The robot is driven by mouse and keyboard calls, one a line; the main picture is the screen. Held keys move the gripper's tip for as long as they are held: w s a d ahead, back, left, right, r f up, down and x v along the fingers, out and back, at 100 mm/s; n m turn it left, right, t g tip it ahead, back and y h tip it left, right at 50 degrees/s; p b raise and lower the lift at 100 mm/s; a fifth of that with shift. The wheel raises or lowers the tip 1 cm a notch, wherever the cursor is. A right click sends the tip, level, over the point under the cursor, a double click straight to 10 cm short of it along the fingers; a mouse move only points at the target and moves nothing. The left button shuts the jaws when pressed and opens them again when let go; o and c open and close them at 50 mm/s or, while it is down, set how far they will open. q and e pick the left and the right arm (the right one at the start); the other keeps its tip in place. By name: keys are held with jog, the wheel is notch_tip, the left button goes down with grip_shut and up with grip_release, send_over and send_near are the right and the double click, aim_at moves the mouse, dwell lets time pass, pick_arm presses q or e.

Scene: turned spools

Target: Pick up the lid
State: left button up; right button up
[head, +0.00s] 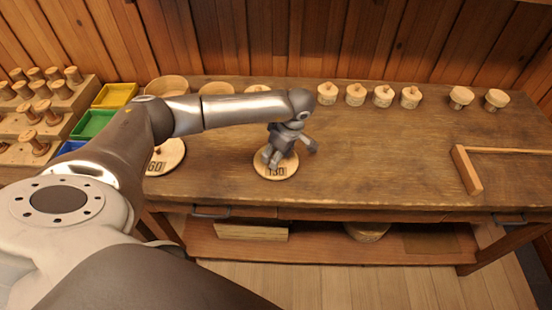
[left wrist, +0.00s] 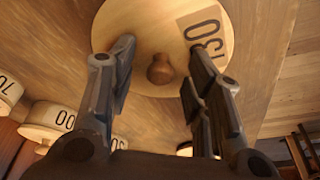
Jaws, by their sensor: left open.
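The lid (head: 262,172) is a round pale wooden disc near the front middle of the bench, with a label reading 130. In the left wrist view the lid (left wrist: 152,22) has a small round brown knob (left wrist: 160,69) at its middle. My left gripper (head: 289,152) is over the lid in the head view and hides part of it. In the left wrist view my left gripper (left wrist: 160,70) is open, one finger on each side of the knob, with a gap on both sides. Whether the fingertips are level with the knob I cannot tell. My right gripper is in neither view.
Another wooden disc labelled 60 (head: 168,156) lies to the left, partly behind my arm. Several small lidded pots (head: 355,95) stand along the back. A T-shaped wooden tool (head: 466,170) lies at the right. The bench between lid and tool is clear.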

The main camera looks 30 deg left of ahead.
pick_arm(q)
grip_shut()
jog(key=shift+r, duration=0.1)
